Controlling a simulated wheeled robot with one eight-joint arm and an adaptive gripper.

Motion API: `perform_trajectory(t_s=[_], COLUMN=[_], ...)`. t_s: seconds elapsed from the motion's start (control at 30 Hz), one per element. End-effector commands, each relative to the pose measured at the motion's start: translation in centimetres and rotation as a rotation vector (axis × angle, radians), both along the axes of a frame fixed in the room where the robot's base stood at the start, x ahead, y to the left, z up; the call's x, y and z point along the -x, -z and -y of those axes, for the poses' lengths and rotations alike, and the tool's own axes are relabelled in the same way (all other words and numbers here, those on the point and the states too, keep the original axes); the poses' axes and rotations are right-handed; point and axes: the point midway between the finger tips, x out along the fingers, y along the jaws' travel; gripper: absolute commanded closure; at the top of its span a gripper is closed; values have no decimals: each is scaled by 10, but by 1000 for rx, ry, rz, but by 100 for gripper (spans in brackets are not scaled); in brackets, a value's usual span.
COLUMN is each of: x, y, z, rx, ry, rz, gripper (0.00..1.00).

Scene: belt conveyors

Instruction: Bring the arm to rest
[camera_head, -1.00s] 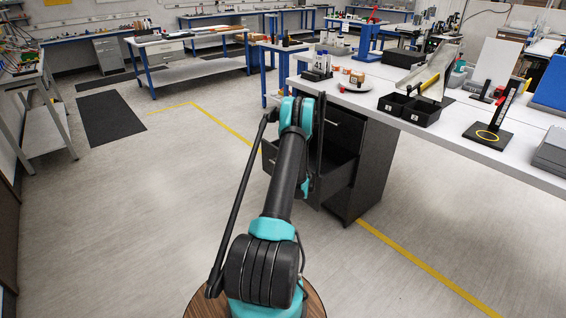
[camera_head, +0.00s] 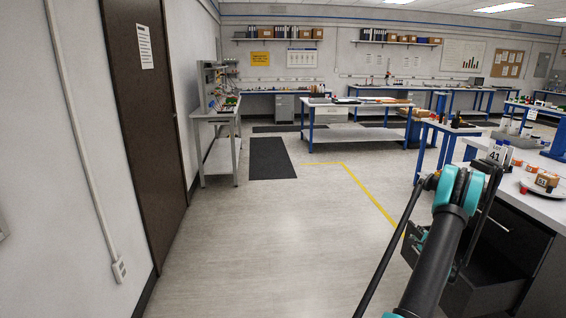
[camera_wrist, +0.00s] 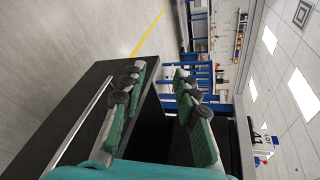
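My arm (camera_head: 440,230) reaches forward in the lower right of the head view, beside the white workbench (camera_head: 545,205). In the head view the gripper is mostly hidden behind my arm. A dark drawer unit (camera_head: 535,265) stands under the workbench, with a drawer (camera_head: 480,300) pulled out close to my arm. In the wrist view the drawer's front and bar handle (camera_wrist: 82,125) lie left of the fingers; whether they touch cannot be told.
A brown door (camera_head: 148,120) and white wall are at the left. A dark mat (camera_head: 270,160) lies on the open grey floor. A side table (camera_head: 215,115) and a blue-legged bench (camera_head: 355,133) stand further back. Small items stand on the near workbench.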

Motion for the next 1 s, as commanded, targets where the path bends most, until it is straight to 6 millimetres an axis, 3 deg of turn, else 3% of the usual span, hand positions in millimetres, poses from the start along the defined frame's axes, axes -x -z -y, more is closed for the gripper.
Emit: perform_trajectory(t_s=[0.03, 0.23, 0.47, 0.77, 1.0], x=[-5, -9, 15, 83, 163], y=[-17, -65, -110, -149, -162], z=[-25, -111, -208, -321, -392], rx=[38, 206, 402, 660, 870], ry=[-47, -225, -431, -703, -919], rz=[-29, -144, -261, -395, -489], gripper=[69, 69, 69, 69, 69])
